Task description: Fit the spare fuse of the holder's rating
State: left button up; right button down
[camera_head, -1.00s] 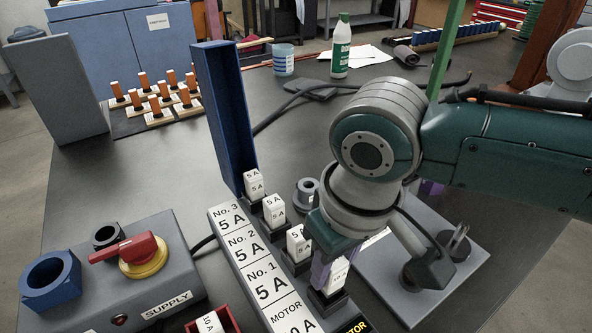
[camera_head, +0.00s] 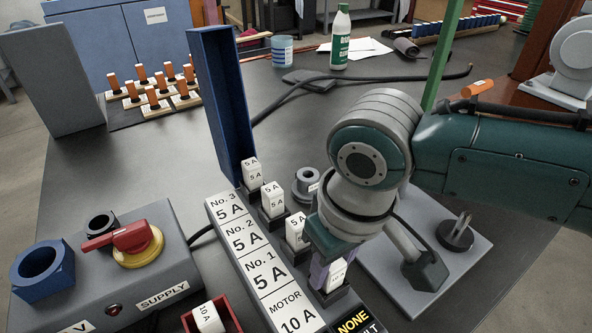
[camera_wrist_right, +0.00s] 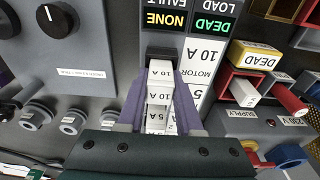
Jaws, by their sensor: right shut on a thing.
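My right gripper (camera_head: 325,272) is shut on a white fuse marked 10 A (camera_head: 336,274), at the front holder beside the label MOTOR 10 A (camera_head: 291,310). In the right wrist view the purple fingers (camera_wrist_right: 160,100) flank this fuse (camera_wrist_right: 159,73), which meets a black holder (camera_wrist_right: 161,53); how deep it sits I cannot tell. White 5 A fuses (camera_head: 272,198) stand in the other holders along the label strip (camera_head: 243,240). A red tray (camera_head: 232,323) holds another white fuse (camera_head: 208,318), whose small marking I cannot read surely. My left gripper is out of view.
The grey supply box (camera_head: 170,265) with a red switch handle (camera_head: 128,237) stands at front left. A tall blue panel (camera_head: 223,110) rises behind the holders. The middle left tabletop is clear.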

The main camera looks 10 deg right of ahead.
jog(key=c, duration=0.5)
grip_release()
jog(key=r+p, duration=0.1)
jog(key=r, duration=0.2)
jog(key=r+p, duration=0.1)
jog(key=r, duration=0.2)
jog(key=s+r+p, duration=0.1)
jog(key=r+p, duration=0.1)
jog(key=r, duration=0.1)
jog(key=shift+d+r, duration=0.2)
jog(key=shift+r, duration=0.2)
jog(key=shift+s, duration=0.1)
